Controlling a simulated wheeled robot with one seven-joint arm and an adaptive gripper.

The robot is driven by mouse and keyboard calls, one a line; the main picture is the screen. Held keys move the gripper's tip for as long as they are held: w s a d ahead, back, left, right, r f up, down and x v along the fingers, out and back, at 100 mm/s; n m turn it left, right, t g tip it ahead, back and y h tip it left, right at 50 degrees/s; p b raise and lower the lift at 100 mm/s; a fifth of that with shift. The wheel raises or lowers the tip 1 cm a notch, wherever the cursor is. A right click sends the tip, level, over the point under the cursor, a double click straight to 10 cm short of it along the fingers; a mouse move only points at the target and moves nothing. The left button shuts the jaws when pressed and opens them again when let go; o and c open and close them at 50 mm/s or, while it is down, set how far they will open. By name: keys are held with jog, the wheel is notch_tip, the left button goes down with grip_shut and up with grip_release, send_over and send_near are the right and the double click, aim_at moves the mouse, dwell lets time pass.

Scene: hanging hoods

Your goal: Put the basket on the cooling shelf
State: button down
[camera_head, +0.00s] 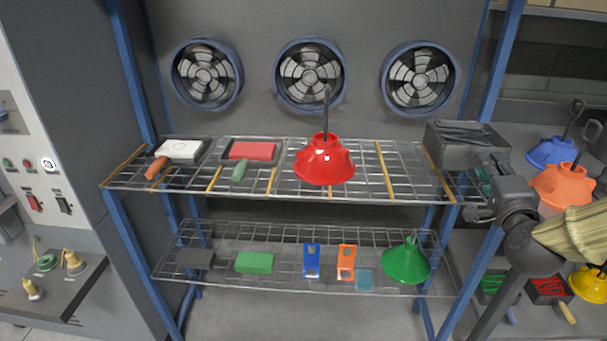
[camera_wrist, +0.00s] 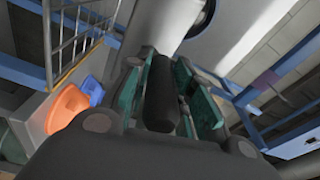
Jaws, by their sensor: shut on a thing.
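A dark grey box-like thing (camera_head: 466,143), which I take to be the basket, is at the right end of the upper wire shelf (camera_head: 360,185), by the blue post. I cannot tell whether it touches the shelf. The upper shelf, before three round fans, seems to be the cooling shelf. My gripper (camera_head: 485,178) is at the near right side of the box. In the wrist view, my teal-padded fingers (camera_wrist: 165,80) are shut on a dark, rounded bar (camera_wrist: 161,92), apparently the basket's handle. The rest of the basket is mostly hidden there.
The upper shelf carries a white piece (camera_head: 180,149) and a red piece (camera_head: 252,150) with handles at left, and a red hood (camera_head: 325,163) in the middle. Bare wire lies between the hood and the box. Blue posts (camera_head: 495,75) and hoods (camera_head: 565,187) stand at right.

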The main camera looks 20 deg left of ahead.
notch_tip(320, 180, down, 3)
jog(key=shift+r+b, duration=0.1)
jog(key=shift+b, duration=0.9)
jog(key=w+a, duration=0.2)
jog(key=a, duration=0.2)
jog(key=w+a+f, duration=0.1)
jog(key=w+a, duration=0.2)
jog(key=a, duration=0.2)
jog(key=w+a, duration=0.2)
jog(key=a, duration=0.3)
jog(key=shift+w+a+f+p, duration=0.1)
jog(key=shift+w+f+p, duration=0.15)
jog(key=shift+p, duration=0.15)
jog(key=shift+f, duration=1.7)
jog(key=shift+f, duration=0.2)
jog(key=c, duration=1.2)
grip_release()
jog(key=shift+s, duration=0.1)
